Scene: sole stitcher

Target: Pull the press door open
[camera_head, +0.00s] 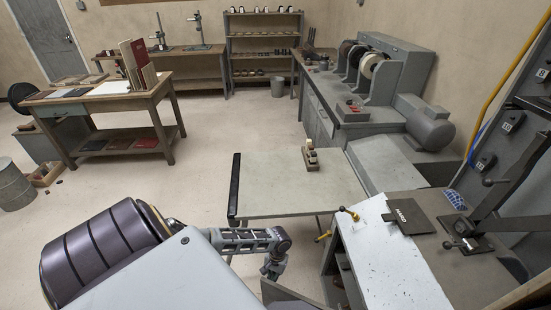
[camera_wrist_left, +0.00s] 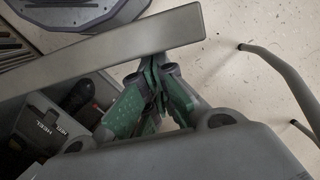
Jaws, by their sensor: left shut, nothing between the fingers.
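The press door appears in the head view as a grey panel edge (camera_head: 290,293) at the bottom, standing ajar from the cabinet. In the left wrist view the door (camera_wrist_left: 100,55) is a long grey bar running diagonally, its free end at upper right. My left gripper (camera_head: 272,268) is beside the door and low in the head view. In the left wrist view its green fingers (camera_wrist_left: 155,65) are together and empty, on the cabinet side of the door, tips close against it. I cannot tell whether they touch. My right gripper is out of view.
The cabinet's inside shows a box marked HEEL (camera_wrist_left: 40,128) and a dark shoe (camera_wrist_left: 78,95). A side table (camera_head: 290,185) stands just beyond my left gripper; its bent metal leg (camera_wrist_left: 285,70) shows in the wrist view. Yellow-ended handles (camera_head: 348,213) are on the white-topped press cabinet (camera_head: 385,265).

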